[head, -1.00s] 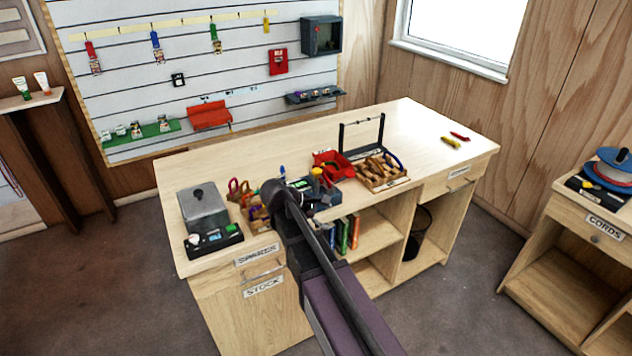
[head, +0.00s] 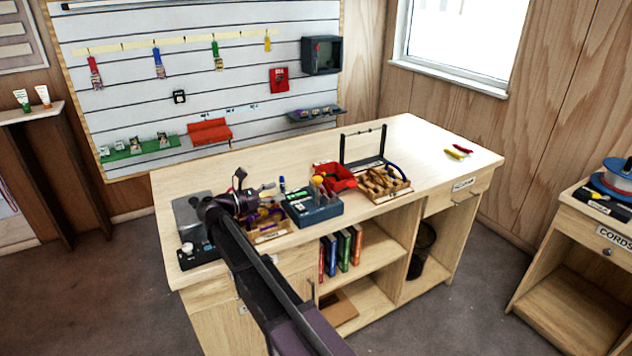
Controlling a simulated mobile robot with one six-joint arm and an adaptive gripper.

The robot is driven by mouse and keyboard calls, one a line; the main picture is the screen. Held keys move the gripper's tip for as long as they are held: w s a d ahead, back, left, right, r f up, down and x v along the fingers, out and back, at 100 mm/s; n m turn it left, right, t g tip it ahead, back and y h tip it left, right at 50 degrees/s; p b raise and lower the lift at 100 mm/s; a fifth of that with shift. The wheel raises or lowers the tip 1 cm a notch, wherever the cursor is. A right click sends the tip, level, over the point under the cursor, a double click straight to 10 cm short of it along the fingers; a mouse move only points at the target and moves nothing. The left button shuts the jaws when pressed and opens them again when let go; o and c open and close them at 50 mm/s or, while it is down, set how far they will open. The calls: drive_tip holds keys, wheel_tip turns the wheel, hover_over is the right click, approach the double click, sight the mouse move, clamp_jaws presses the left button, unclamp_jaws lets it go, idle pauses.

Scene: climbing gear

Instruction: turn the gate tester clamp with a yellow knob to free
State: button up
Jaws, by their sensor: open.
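The gate tester (head: 312,210) is a dark teal box on the workbench, left of the red bin. Its yellow knob (head: 318,180) stands up at the back of its top. The clamp's setting is too small to read. My gripper (head: 266,191) is open, above the bench just left of the tester and apart from the knob. Nothing shows between its fingers. My arm hides part of the bench left of the tester.
A red bin (head: 338,172) and a wooden rack (head: 382,183) with a dark upright frame behind stand right of the tester. A grey box (head: 188,215) is at the bench's left end. A wooden tray (head: 270,236) lies under my gripper. The bench's right part is mostly clear.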

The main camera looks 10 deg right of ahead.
sight(317, 178)
drive_tip(key=shift+d, duration=0.1)
drive_tip(key=x, duration=1.3)
drive_tip(key=shift+w+d, duration=0.1)
drive_tip(key=shift+d, duration=0.2)
